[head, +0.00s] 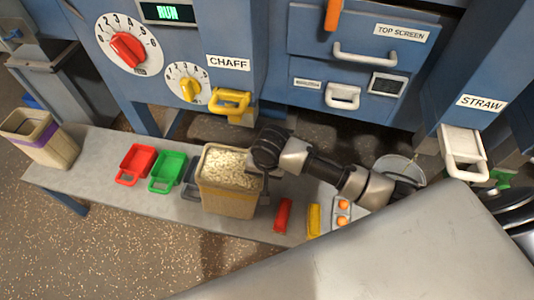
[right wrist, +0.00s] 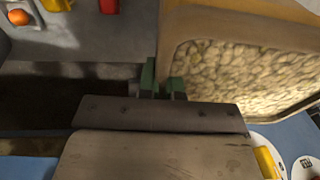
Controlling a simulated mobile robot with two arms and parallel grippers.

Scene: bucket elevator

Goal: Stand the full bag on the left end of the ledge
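The full bag (head: 228,199) is tan, upright and open-topped, filled with pale grain. It is at the middle of the grey ledge (head: 95,160); I cannot tell whether its base touches the ledge. My right gripper (head: 264,188) is at the bag's right side. In the right wrist view its green-padded fingertips (right wrist: 164,88) are close together at the rim of the bag (right wrist: 172,30), one on each side of the wall, gripping it. My left gripper is out of view.
A red tray (head: 136,165), a green tray (head: 167,171) and a dark tray (head: 190,180) lie left of the full bag. A red block (head: 283,215), a yellow block (head: 313,220) and orange balls (head: 343,205) are right of it. The blue machine (head: 232,40) stands behind.

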